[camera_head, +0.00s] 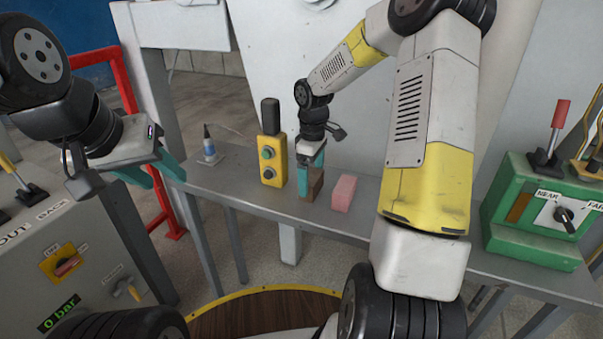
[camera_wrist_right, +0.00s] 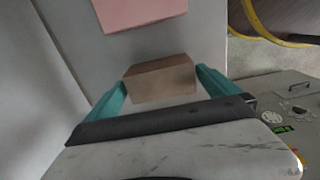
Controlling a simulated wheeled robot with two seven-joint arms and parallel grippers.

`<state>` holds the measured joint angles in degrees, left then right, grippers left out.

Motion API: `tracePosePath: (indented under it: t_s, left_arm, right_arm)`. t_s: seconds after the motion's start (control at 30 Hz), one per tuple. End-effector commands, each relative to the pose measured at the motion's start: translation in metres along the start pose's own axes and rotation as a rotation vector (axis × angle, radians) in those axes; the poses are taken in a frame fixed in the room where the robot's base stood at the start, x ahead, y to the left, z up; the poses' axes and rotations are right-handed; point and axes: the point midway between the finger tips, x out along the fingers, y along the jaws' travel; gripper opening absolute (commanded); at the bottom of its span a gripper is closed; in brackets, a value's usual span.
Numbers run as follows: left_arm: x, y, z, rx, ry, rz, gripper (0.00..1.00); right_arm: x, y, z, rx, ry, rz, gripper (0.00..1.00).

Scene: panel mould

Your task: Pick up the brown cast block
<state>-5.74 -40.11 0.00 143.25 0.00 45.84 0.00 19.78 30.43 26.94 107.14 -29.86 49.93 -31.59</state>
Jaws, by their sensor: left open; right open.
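The brown cast block (camera_head: 314,186) stands on the grey bench, between the yellow button box and a pink block. My right gripper (camera_head: 311,178) is open and lowered over it, with teal fingers close around it. In the right wrist view the brown block (camera_wrist_right: 160,80) lies between the two spread fingertips of my right gripper (camera_wrist_right: 163,84), with a small gap visible on at least one side. Part of the block is hidden by the near finger in the head view. My left gripper (camera_head: 160,175) is open and empty at the left, away from the bench's blocks.
A pink block (camera_head: 344,193) stands just right of the brown one; it also shows in the right wrist view (camera_wrist_right: 135,10). A yellow button box (camera_head: 272,160) is close on the left. A blue-tipped cone (camera_head: 208,146) and a green lever box (camera_head: 535,215) stand on the bench (camera_head: 240,165).

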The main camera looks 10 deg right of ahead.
Motion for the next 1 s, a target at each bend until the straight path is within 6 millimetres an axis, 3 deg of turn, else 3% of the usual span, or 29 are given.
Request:
tracePosePath:
  t_s: [0.13, 0.4, 0.73, 1.0]
  left_arm:
    - [0.000, 0.000, 0.000, 0.000, 0.000, 0.000, 0.43]
    - [0.000, 0.000, 0.000, 0.000, 0.000, 0.000, 0.43]
    - [0.000, 0.000, 0.000, 0.000, 0.000, 0.000, 0.43]
    - [0.000, 0.000, 0.000, 0.000, 0.000, 0.000, 0.43]
  right_arm:
    - [0.023, -0.001, -0.001, -0.001, -0.001, -0.003, 1.00]
    - [0.026, 0.000, -0.001, 0.000, 0.000, 0.000, 0.98]
    - [0.026, 0.000, -0.001, 0.000, 0.000, 0.000, 0.33]
    - [0.022, 0.000, -0.001, 0.000, 0.000, 0.002, 0.32]
